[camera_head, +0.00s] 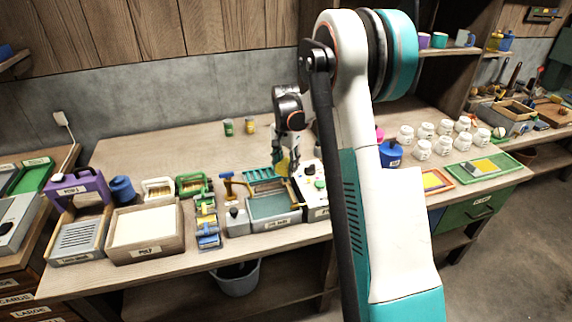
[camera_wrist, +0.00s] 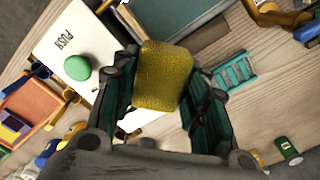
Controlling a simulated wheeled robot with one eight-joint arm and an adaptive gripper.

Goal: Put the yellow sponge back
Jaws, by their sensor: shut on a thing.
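The yellow sponge (camera_wrist: 163,82) is a rough, block-like piece in the wrist view. My gripper (camera_wrist: 160,66) is shut on it, with a dark green finger along each side. In the head view my gripper (camera_head: 287,162) is over the workbench, just behind the teal-topped tray (camera_head: 273,207) and left of the white box with coloured buttons (camera_head: 312,183). A patch of yellow shows at the fingers there, but the sponge's outline is too small to make out. The wrist view shows bench surface beyond the sponge, so it appears held above the bench.
A white box marked PUSH with a green button (camera_wrist: 77,68) is close left of the fingers. A teal slotted rack (camera_wrist: 233,72) lies to the right. White jars (camera_head: 423,149) stand at the right, and a wooden bin (camera_head: 146,230) at the left. The back of the bench (camera_head: 170,152) is mostly clear.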

